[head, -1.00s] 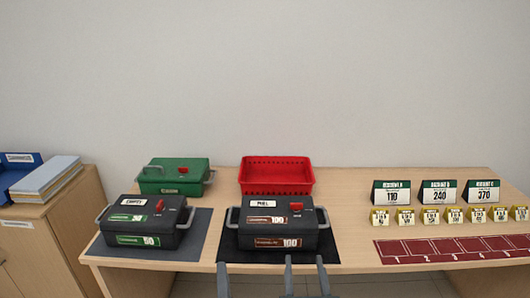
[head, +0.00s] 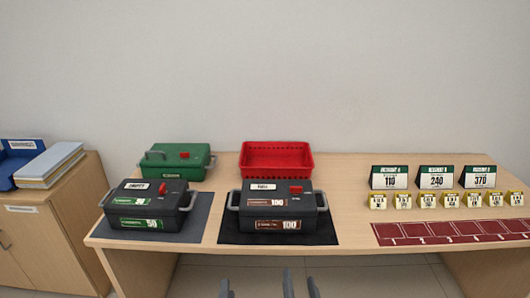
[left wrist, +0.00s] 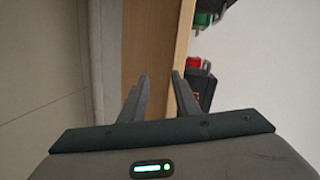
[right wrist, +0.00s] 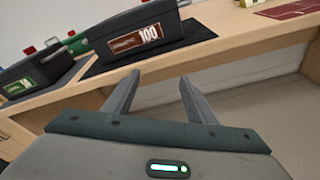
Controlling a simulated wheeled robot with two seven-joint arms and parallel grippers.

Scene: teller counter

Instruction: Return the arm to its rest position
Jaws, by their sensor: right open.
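My right gripper (head: 299,284) shows at the bottom of the head view, in front of the table's near edge. In the right wrist view its two fingers (right wrist: 160,77) are apart with nothing between them, below a black box marked 100. Most of both arms is out of the head view.
The table (head: 350,222) holds the black 100 box (head: 278,208) on a dark mat, a black 50 box (head: 148,205), a green box (head: 175,160), a red basket (head: 277,160) and small signs (head: 436,177). A side cabinet (head: 50,230) stands left. Space before the table looks clear.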

